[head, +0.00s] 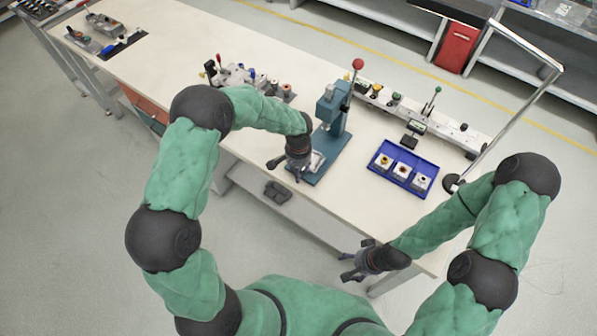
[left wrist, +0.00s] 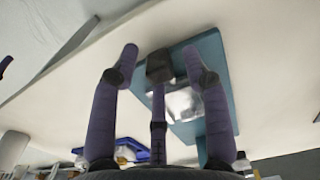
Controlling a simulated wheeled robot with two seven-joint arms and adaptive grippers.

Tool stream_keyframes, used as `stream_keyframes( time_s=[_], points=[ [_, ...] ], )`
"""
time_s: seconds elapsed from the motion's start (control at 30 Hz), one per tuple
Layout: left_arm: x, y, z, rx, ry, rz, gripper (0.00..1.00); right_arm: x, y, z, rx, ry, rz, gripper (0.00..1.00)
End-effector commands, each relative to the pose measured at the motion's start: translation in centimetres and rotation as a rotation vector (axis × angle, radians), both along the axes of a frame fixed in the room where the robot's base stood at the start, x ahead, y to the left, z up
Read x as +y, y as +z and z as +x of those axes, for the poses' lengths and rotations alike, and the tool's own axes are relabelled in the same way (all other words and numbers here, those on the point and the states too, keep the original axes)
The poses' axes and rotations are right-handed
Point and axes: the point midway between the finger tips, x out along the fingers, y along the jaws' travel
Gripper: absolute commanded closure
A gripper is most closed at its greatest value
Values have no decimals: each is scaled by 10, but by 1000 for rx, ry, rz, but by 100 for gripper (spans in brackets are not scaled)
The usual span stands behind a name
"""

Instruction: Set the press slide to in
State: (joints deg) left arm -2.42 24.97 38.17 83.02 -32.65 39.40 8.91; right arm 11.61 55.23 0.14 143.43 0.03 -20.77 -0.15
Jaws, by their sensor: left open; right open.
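The teal press (head: 331,120) stands on the pale workbench, with a red-knobbed lever at its top. Its slide shows as a silvery plate (left wrist: 183,103) on the teal base in the left wrist view, with a dark block (left wrist: 159,66) at its near end. My left gripper (head: 284,169) is open at the front of the press base, its fingers spread around the dark block in the left wrist view. I cannot tell whether they touch it. My right gripper (head: 350,267) is open and empty by the bench's front edge, away from the press.
A blue tray (head: 391,181) with several small parts lies right of the press. A pale rail (head: 440,124) with fittings runs behind it. A lamp (head: 452,183) stands at the right end. A fixture with small parts (head: 243,76) sits left of the press.

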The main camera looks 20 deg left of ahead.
Motion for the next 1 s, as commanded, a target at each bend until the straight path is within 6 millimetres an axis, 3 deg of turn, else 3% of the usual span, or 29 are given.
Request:
stream_keyframes(
  time_s=[0.4, 0.57, 0.6, 0.8, 1.0],
  points=[
    [0, -9, 0, 1, 1, 0, 53, 0, -1, 0, 0, 0, 0, 30],
    [0, -9, 0, 1, 0, 0, 95, 0, -1, 0, 0, 0, 0, 30],
    [0, -9, 0, 1, 1, 0, 100, 0, -1, 0, 0, 0, 0, 30],
    [0, -9, 2, 1, 2, 0, 100, 0, -2, 0, 0, 0, 0, 30],
    [-8, -10, 27, -2, 4, 2, 100, 0, -7, 0, 0, 0, 0, 30]
  ],
)
